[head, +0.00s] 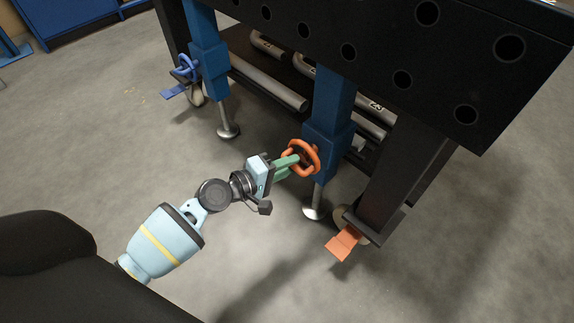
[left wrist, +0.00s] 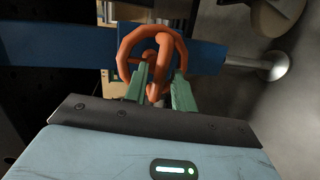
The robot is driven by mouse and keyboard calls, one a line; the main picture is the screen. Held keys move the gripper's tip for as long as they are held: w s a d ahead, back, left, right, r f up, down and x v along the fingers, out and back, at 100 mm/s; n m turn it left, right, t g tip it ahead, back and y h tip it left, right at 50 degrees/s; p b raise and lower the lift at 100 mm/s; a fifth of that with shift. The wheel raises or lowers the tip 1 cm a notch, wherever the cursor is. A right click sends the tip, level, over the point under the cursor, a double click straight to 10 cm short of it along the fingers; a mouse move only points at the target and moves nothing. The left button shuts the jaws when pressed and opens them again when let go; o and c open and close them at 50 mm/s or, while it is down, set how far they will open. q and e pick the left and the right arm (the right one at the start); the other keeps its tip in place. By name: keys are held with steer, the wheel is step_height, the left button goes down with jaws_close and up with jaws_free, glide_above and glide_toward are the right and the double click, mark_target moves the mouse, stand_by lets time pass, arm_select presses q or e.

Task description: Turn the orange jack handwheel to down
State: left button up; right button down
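The orange handwheel (head: 300,157) is a ring with spokes on the side of a blue jack leg (head: 330,125) under the dark table. My left gripper (head: 290,162) reaches it from the left. In the left wrist view, the green fingers (left wrist: 163,88) stand apart on either side of an orange bar of the handwheel (left wrist: 151,48). A small gap seems to show beside the right finger; firm contact on both sides is not visible. The jack's round metal foot (head: 315,208) is at the floor. My right gripper is not in view.
An orange pedal-like plate (head: 343,244) sits by a caster at the black table leg (head: 400,185). Grey cylinders (head: 268,83) lie under the perforated tabletop (head: 400,40). The floor at left is clear.

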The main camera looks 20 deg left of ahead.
arm_select(q)
steer(key=shift+o, duration=0.8)
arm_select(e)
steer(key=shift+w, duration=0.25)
arm_select(q)
steer(key=v, duration=0.7)
steer(key=shift+s+a+p, duration=0.25)
steer(key=shift+s+p, duration=0.1)
steer(key=shift+p, duration=0.1)
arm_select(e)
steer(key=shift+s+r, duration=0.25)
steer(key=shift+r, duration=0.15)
arm_select(q)
steer(key=shift+r, duration=0.15)
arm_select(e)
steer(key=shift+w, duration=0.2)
